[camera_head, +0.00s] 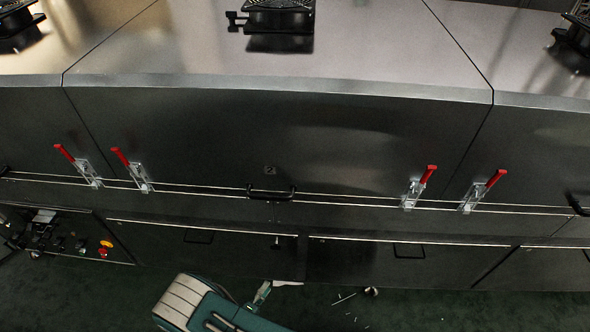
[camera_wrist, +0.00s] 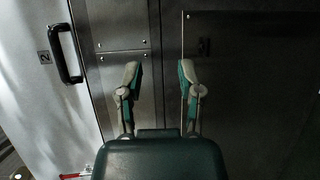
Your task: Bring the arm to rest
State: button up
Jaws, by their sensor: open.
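My gripper (camera_wrist: 160,78) shows in the wrist view with its two fingers apart and nothing between them. The fingers point toward dark metal panels (camera_wrist: 245,90), and I see no contact with them. In the head view my arm (camera_head: 205,305) is low in the picture, below the lower panels of the dryer (camera_head: 280,130). Its grey and green housing shows there, and much of the arm is outside the picture.
The dryer's front has several red-handled clamps (camera_head: 428,174), a black handle (camera_head: 271,192) and lower panels (camera_head: 400,262). A control panel with a red button (camera_head: 104,252) is at left. The wrist view shows a black handle (camera_wrist: 65,54). Dark floor (camera_head: 440,312) lies below.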

jog(key=w+d+r+m+g+h, duration=0.1)
jog(key=w+d+r+m+g, duration=0.2)
jog(key=r, duration=0.6)
jog(key=w+d+r+m+g, duration=0.1)
jog(key=d+r+m+g, duration=0.2)
jog(key=d+r+g, duration=0.5)
jog(key=w+d+r+m+g+h, duration=0.1)
jog(key=w+r+m+g, duration=0.15)
jog(key=r, duration=0.85)
jog(key=s+d+r+m+t+y, duration=0.2)
jog(key=s+d+r+y, duration=0.3)
jog(key=s+r, duration=0.3)
jog(key=s+d+r+m+t+y, duration=0.1)
jog(key=s+d+r+y, duration=0.4)
jog(key=r, duration=0.8)
jog(key=shift+s+d+r+m+t+y, duration=0.3)
jog(key=shift+s+d+t, duration=0.25)
jog(key=shift+s+d, duration=0.75)
